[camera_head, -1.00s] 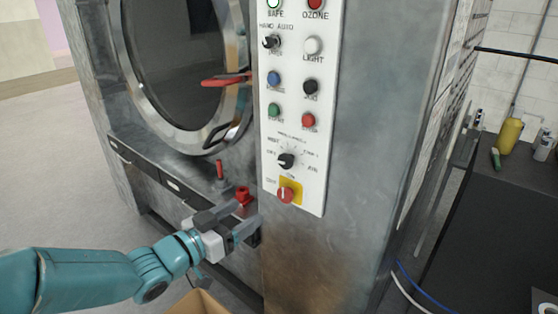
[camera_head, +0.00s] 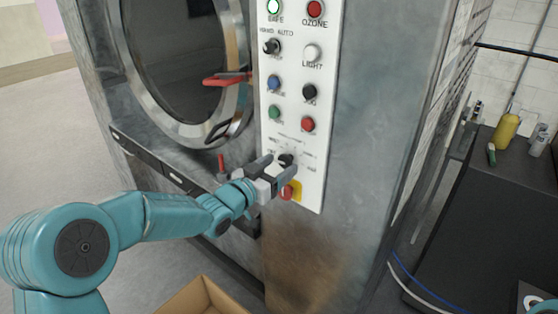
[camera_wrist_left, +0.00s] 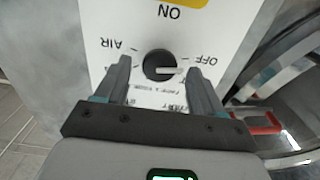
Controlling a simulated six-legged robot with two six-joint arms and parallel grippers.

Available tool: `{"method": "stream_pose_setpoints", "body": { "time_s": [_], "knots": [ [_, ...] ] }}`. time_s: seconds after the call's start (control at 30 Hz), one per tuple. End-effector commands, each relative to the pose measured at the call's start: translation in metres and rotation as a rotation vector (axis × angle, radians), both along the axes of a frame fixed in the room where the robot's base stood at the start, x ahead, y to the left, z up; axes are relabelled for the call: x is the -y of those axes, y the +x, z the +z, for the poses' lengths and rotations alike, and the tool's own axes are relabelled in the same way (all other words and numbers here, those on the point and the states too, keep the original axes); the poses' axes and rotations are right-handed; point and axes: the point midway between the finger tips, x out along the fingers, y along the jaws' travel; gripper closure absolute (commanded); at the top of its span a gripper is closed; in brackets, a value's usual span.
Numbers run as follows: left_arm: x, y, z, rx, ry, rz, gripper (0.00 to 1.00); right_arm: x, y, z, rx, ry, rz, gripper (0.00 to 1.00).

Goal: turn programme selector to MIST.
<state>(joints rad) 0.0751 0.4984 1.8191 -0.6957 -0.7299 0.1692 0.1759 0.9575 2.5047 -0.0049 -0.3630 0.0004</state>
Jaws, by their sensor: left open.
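The programme selector (camera_head: 286,160) is a round black knob low on the white control panel (camera_head: 311,188). In the left wrist view the selector (camera_wrist_left: 158,64) appears upside down, with OFF at its right and AIR at its left. Its light pointer mark faces right, on the OFF side. The other labels below it are partly hidden by the fingers and too small to read surely. My left gripper (camera_head: 279,166) is open, its fingertips on either side of the knob; it also shows in the left wrist view (camera_wrist_left: 160,66). I cannot tell whether they touch it. My right gripper is not in view.
A red and yellow switch (camera_head: 288,191) sits just below the selector. Red and green buttons (camera_head: 308,124) lie above it. The round washer door with its red handle (camera_head: 226,79) is at the left. An open cardboard box (camera_head: 203,299) stands below my arm.

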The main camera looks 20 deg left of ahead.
Motion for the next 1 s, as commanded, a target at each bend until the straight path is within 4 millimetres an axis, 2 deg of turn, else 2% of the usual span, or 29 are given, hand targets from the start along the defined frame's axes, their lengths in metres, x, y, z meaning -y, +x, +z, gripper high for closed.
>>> {"method": "stream_pose_setpoints", "body": {
  "time_s": [0.1, 0.37, 0.4, 0.47, 0.53, 0.57, 0.77, 1.0],
  "knots": [
    [0.003, 0.007, 0.0, 0.0, 0.0, 0.0, 0.32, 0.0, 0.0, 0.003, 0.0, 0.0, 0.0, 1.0],
    [0.004, 0.008, -0.001, 0.0, 0.0, 0.0, 0.32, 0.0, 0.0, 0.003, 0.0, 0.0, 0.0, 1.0],
    [0.004, 0.008, -0.001, 0.0, 0.0, 0.0, 0.38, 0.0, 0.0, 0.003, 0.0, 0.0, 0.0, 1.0],
    [0.004, 0.008, -0.001, 0.0, 0.0, 0.0, 0.58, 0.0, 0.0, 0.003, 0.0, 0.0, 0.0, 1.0],
    [0.004, 0.008, -0.001, 0.0, 0.0, 0.0, 0.8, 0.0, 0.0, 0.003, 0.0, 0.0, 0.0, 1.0],
    [0.004, 0.008, -0.001, 0.0, 0.0, 0.0, 0.86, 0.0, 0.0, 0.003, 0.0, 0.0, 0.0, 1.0],
    [0.004, 0.008, -0.002, 0.003, 0.007, 0.0, 0.86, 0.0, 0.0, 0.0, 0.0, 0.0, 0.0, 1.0],
    [0.004, 0.008, -0.006, 0.038, 0.086, 0.0, 0.86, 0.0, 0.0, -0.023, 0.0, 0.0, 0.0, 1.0]
  ]
}}
